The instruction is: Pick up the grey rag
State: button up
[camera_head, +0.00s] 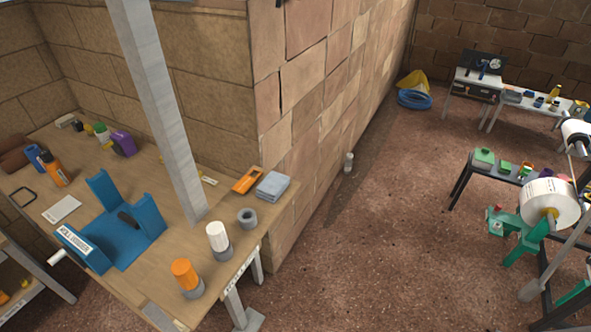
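A folded grey-blue cloth, which looks like the grey rag (272,187), lies flat on the wooden workbench (215,276), near its right edge and close to the block wall. An orange tool (247,180) lies just left of it. A grey ring or tape roll (247,218) sits in front of it, apart from it. My gripper is not in this view.
A grey post (160,100) rises from the bench left of the rag. White-topped (217,236) and orange-topped (185,274) cylinders stand near the front edge. A blue roll holder (112,232) is further left. Brown floor (390,240) is open to the right.

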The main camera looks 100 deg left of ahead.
aim_at(272, 186)
jog(key=k+j+u, duration=0.1)
jog(key=u, duration=3.45)
